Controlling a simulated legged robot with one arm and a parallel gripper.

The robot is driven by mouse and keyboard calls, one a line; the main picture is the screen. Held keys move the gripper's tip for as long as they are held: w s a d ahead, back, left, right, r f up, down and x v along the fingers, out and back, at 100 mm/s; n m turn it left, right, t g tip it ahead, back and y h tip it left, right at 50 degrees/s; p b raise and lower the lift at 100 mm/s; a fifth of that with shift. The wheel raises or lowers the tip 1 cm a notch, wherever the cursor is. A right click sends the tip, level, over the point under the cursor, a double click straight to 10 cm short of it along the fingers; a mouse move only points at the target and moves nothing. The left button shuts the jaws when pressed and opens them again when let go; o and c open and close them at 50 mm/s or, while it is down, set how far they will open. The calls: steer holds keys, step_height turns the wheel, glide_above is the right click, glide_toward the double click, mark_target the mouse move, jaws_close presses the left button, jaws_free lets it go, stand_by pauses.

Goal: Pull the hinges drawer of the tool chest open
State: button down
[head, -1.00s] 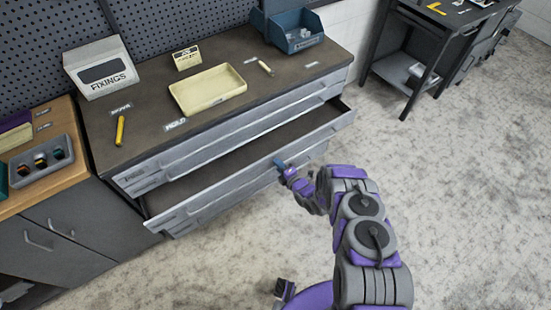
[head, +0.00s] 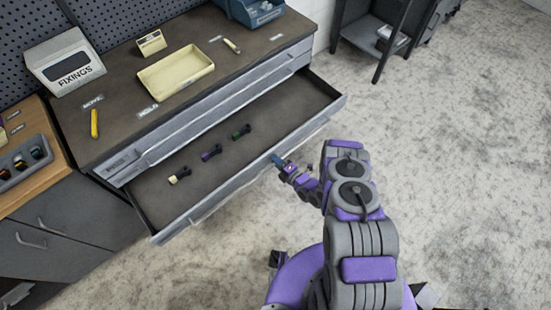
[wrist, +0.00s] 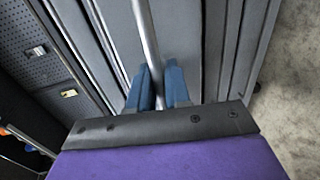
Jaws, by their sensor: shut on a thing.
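The tool chest (head: 205,92) stands along the pegboard wall in the head view. One of its drawers (head: 275,117) is pulled well out, its dark floor showing. Three small items lie in it: a pale-ended one (head: 179,175), a purple one (head: 211,153) and a green one (head: 241,132). I cannot read a label on the drawer front. My gripper (head: 279,160) is at the front of this drawer. In the wrist view my blue fingers (wrist: 158,88) are shut on a long metal handle bar (wrist: 146,40) running along the grey front.
On the chest top are a cream tray (head: 176,76), a FIXINGS box (head: 64,62), a yellow tool (head: 94,124) and a blue bin (head: 255,10). A wooden-topped cabinet (head: 35,128) stands at left. The floor (head: 440,150) at right is clear.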

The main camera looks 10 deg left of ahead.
steer(key=shift+w+a+f, duration=0.15)
steer(key=shift+a+f, duration=0.05)
steer(key=shift+a, duration=0.05)
steer(key=c, duration=1.2)
jaws_free()
steer(key=shift+f, duration=0.1)
steer(key=shift+c, duration=0.2)
steer(key=shift+w, duration=0.1)
steer(key=shift+d+r, duration=0.15)
steer(key=shift+r, duration=0.05)
steer(key=shift+d, duration=0.15)
steer(key=p+v, duration=0.1)
steer(key=v, duration=1.6)
steer(key=shift+r, duration=0.1)
